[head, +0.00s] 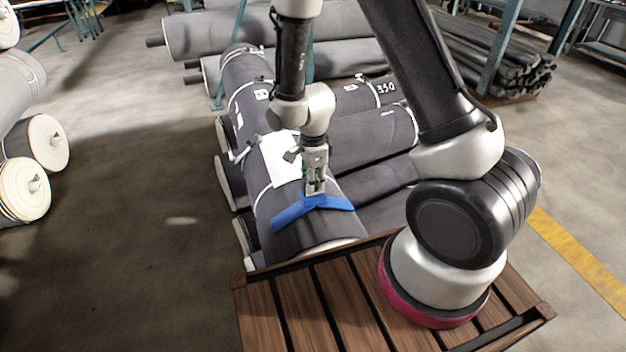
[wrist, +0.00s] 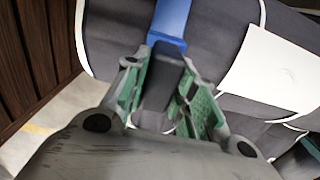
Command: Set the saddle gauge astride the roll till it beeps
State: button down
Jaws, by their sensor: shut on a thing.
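The saddle gauge is blue with two splayed legs (head: 312,204) and a dark upright grip. My gripper (head: 315,188) is shut on that grip from above. In the wrist view the gauge's blue part (wrist: 172,18) runs away from my green-padded fingers (wrist: 165,90). The grey roll (head: 300,236) lies beneath, its end toward the wooden deck. The gauge's legs spread across the roll's top near that end. I cannot tell whether both legs touch the roll. No display or light on the gauge shows.
A white sheet (head: 283,157) lies on the roll behind my gripper; it also shows in the wrist view (wrist: 270,68). More grey rolls (head: 370,140) lie close on the right. The slatted wooden deck (head: 300,300) is in front. Open floor (head: 130,220) lies left.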

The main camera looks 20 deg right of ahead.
jog(key=shift+f, duration=0.25)
jog(key=c, duration=1.1)
grip_release()
notch_tip(320, 180, up, 12)
dwell(0.3)
